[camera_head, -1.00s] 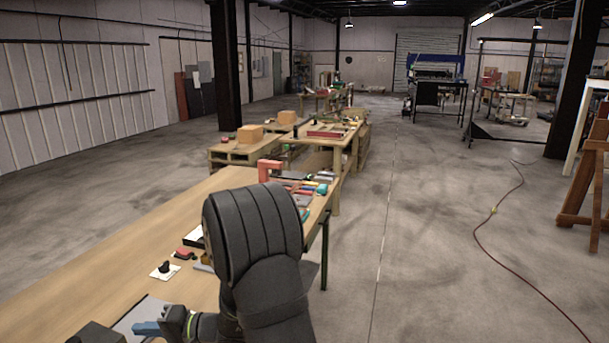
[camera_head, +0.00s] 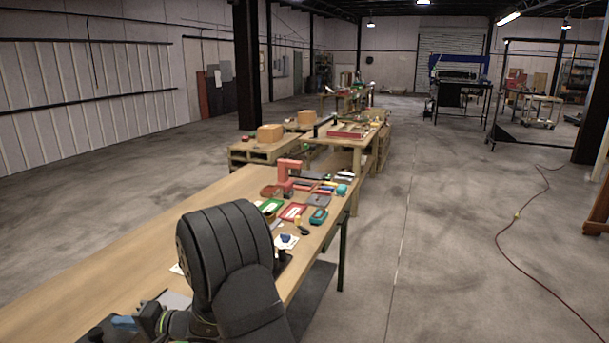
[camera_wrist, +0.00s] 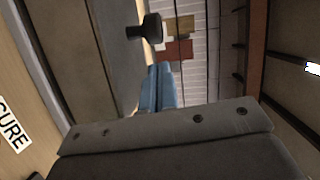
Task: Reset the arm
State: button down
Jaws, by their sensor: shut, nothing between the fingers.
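My gripper (camera_head: 124,322) is low at the left in the head view, over the near part of the long wooden table (camera_head: 120,275). Its blue fingers also show in the wrist view (camera_wrist: 159,70), pressed together with nothing between them. My dark arm link hides part of the table's near right side. In the wrist view a black knob-like thing (camera_wrist: 148,28) shows just beyond the fingertips; I cannot tell whether it is near them.
Toward the table's far end are a red clamp-shaped block (camera_head: 285,174), a green tray (camera_head: 270,206), a red tray (camera_head: 293,211), a teal device (camera_head: 319,216) and a blue piece (camera_head: 287,239) on a white card. A red cable (camera_head: 508,247) crosses the floor at right.

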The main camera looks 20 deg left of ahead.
jog(key=w, duration=1.7)
jog(key=w+v, duration=0.1)
jog(key=v, duration=1.1)
jog(key=shift+w+r, duration=0.2)
jog(key=shift+w, duration=0.2)
